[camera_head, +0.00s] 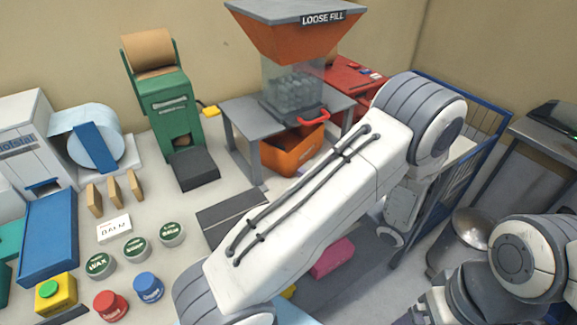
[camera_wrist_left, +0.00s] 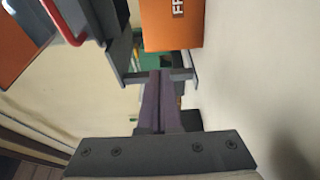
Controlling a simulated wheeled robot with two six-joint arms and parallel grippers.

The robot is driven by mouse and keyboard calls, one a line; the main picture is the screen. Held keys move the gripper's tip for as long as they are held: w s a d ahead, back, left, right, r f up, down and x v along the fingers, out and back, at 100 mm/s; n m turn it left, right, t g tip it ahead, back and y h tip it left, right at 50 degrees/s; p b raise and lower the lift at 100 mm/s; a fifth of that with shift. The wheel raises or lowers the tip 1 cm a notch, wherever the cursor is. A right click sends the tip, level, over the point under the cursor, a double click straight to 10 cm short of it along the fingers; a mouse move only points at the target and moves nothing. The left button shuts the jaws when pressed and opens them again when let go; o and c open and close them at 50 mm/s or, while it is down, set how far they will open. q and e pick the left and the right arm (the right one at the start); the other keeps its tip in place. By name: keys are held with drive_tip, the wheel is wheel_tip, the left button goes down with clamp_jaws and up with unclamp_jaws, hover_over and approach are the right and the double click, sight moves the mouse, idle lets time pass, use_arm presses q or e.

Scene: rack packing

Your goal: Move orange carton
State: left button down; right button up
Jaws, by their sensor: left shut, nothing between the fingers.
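The orange carton (camera_head: 290,152) stands under the loose-fill hopper's small table in the head view, partly hidden by my left arm. My left gripper (camera_wrist_left: 160,76) is shut and empty in the left wrist view. Its fingers point toward the orange box, apart from it as far as I can tell.
The orange loose-fill hopper (camera_head: 292,38) stands over a grey table (camera_head: 240,118) with a red handle. A green paper dispenser (camera_head: 165,105) is to its left. Round tins, jars and a blue tray (camera_head: 48,235) lie at the left. A blue wire rack (camera_head: 478,115) stands at the right.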

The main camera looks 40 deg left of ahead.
sight(289, 160)
use_arm(q)
drive_tip(key=a, duration=0.6)
drive_tip(key=a+p, duration=0.1)
drive_tip(key=a, duration=0.2)
drive_tip(key=shift+w+a, duration=0.3)
use_arm(e)
drive_tip(key=shift+r, duration=0.55)
use_arm(q)
drive_tip(key=shift+w+d+r+p, duration=0.15)
drive_tip(key=shift+w+d+p, duration=0.05)
drive_tip(key=shift+w+p, duration=0.3)
drive_tip(key=shift+w+d+p, duration=0.2)
drive_tip(key=shift+w+p, duration=0.15)
drive_tip(key=shift+w, duration=0.05)
drive_tip(key=shift+w+d, duration=0.1)
drive_tip(key=shift+w, duration=0.05)
use_arm(e)
drive_tip(key=shift+w+r, duration=0.3)
drive_tip(key=shift+r, duration=0.45)
use_arm(q)
drive_tip(key=shift+d, duration=0.1)
